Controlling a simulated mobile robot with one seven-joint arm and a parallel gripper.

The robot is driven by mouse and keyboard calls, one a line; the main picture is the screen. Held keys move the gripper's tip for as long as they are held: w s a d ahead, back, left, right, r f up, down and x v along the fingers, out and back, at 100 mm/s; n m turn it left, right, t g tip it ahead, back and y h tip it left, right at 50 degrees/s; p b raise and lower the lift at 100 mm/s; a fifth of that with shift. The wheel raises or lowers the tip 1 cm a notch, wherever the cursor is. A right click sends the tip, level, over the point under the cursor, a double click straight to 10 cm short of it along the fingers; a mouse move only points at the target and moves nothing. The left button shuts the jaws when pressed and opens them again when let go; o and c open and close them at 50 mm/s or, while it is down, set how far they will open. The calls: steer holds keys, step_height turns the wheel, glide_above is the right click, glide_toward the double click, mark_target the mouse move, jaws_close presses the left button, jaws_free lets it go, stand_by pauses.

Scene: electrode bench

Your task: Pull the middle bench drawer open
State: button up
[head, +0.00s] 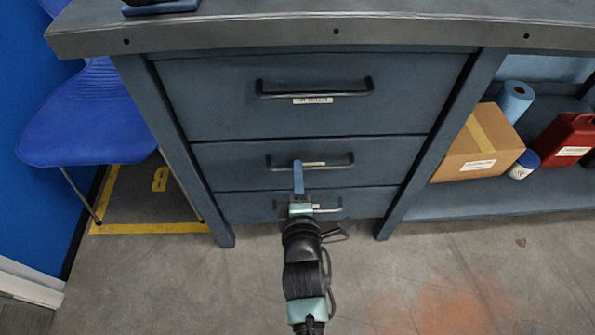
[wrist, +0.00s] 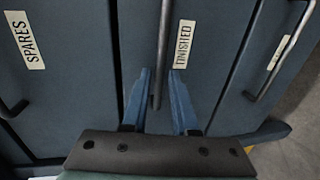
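The middle bench drawer (head: 385,158) is blue-grey and looks shut, flush with the drawers above and below it. Its dark bar handle (head: 335,164) runs across the front. My gripper (head: 298,165) is at the left part of the handle. In the wrist view its two blue fingers (wrist: 161,85) are apart, one on each side of the handle's end, with a gap at the right finger. Contact cannot be told.
The top drawer (head: 300,115) and bottom drawer (head: 240,206) look shut. A blue chair (head: 85,120) stands left of the bench. A shelf at the right holds a cardboard box (head: 470,150), a blue roll (head: 515,100) and a red can (head: 566,140). The floor in front is clear.

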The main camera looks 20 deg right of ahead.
steer(key=shift+b+x, duration=0.35)
steer(key=shift+x, duration=0.9)
steer(key=shift+c, duration=0.3)
jaws_close()
